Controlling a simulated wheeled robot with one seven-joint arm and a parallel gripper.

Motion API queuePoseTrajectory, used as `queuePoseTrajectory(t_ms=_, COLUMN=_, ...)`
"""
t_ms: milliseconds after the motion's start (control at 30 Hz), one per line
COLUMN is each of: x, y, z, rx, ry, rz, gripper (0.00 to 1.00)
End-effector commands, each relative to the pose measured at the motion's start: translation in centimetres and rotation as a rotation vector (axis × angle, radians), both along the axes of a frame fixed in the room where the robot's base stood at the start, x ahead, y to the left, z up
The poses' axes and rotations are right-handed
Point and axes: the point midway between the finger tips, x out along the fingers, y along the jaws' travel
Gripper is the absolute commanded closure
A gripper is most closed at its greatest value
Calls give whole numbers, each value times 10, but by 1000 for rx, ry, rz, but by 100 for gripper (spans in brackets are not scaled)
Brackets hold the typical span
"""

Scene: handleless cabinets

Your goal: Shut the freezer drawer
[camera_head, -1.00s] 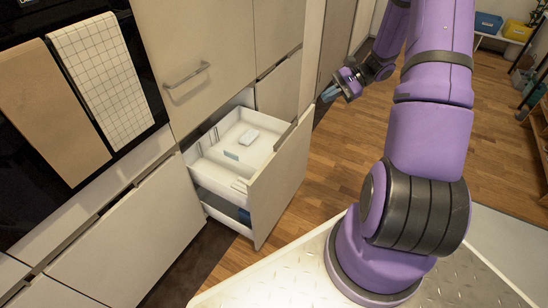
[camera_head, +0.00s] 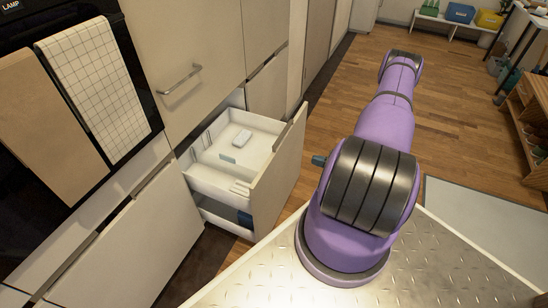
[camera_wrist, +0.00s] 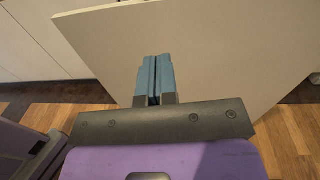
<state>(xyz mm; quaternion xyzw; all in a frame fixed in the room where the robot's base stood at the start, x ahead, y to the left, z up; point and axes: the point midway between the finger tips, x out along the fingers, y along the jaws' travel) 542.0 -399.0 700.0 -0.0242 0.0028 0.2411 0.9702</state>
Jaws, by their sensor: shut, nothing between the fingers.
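The freezer drawer (camera_head: 280,172) is pulled out of the cabinet in the head view. My gripper (camera_head: 318,161) is mostly hidden behind my arm; only a blue fingertip shows, to the right of the drawer front. In the wrist view, my gripper (camera_wrist: 155,78) has its blue fingers together and empty. They point at a broad beige panel (camera_wrist: 215,50), which looks like the drawer front. I cannot tell whether they touch it.
An oven with a hanging checked towel (camera_head: 95,85) and closed cabinet fronts (camera_head: 185,50) line the left. Wood floor (camera_head: 330,110) is open beyond the drawer. Shelves with a blue bin (camera_head: 460,13) and a yellow bin (camera_head: 489,19) stand at the far right.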

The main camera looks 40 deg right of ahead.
Motion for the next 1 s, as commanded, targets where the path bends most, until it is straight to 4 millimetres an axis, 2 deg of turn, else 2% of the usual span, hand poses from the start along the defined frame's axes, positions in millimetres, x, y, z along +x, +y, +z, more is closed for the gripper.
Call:
queuePoseTrajectory(t_ms=33, x=-7, y=2, z=-12, rx=19, ry=3, rz=-33, gripper=100)
queuePoseTrajectory(t_ms=133, x=-15, y=3, z=-26, rx=40, ry=4, rz=-74, gripper=100)
queuePoseTrajectory(t_ms=267, x=-16, y=4, z=-32, rx=50, ry=3, rz=-96, gripper=100)
queuePoseTrajectory(t_ms=367, x=-10, y=7, z=-32, rx=50, ry=3, rz=-95, gripper=100)
queuePoseTrajectory(t_ms=1000, x=91, y=49, z=-32, rx=49, ry=4, rz=-93, gripper=100)
